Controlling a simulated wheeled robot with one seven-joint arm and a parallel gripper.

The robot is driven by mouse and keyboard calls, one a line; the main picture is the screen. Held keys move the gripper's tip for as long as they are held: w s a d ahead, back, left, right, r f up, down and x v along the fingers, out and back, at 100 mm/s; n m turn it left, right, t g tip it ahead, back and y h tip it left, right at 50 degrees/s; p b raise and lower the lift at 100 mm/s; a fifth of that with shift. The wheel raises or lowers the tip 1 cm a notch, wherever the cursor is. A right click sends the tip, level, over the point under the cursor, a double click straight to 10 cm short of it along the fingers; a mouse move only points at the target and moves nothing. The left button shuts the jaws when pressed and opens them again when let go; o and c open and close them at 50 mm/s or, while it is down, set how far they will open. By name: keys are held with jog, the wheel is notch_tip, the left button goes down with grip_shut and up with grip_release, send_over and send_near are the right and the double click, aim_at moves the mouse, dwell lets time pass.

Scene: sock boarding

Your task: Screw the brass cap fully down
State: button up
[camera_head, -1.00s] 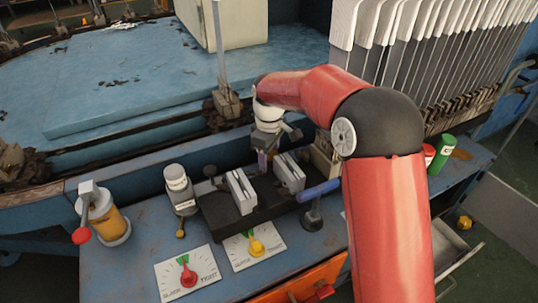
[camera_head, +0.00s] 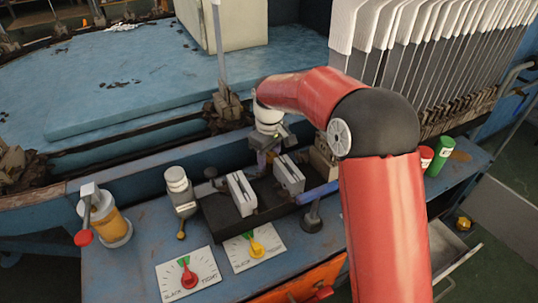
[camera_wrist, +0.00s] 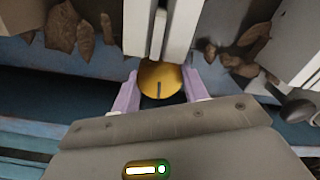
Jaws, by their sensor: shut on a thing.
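The brass cap (camera_wrist: 161,77) shows in the wrist view as a round golden disc with a dark slot. My gripper (camera_wrist: 160,92) has its two pale purple fingers on either side of the cap, shut on it. A pale upright block stands just beyond the cap. In the head view my gripper (camera_head: 264,158) points down behind the black vise-like fixture, and the cap there is hidden by the gripper and wrist.
The black fixture (camera_head: 222,218) holds pale jaw plates (camera_head: 242,194). Two dials (camera_head: 187,276) lie in front. An amber oiler (camera_head: 106,222) and a grey-white bottle (camera_head: 178,186) stand left. Red and green cans (camera_head: 440,155) stand right. Sock boards (camera_head: 430,70) rise behind.

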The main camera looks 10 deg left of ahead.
jog(key=m+p, duration=0.1)
jog(key=m, duration=0.5)
jog(key=shift+w+r+m+p, duration=0.1)
jog(key=shift+m+p, duration=0.2)
jog(key=shift+p, duration=0.05)
jog(key=m+p, duration=0.1)
jog(key=m, duration=0.5)
jog(key=shift+d+m, duration=0.15)
jog(key=shift+m, duration=0.15)
jog(key=o, duration=0.7)
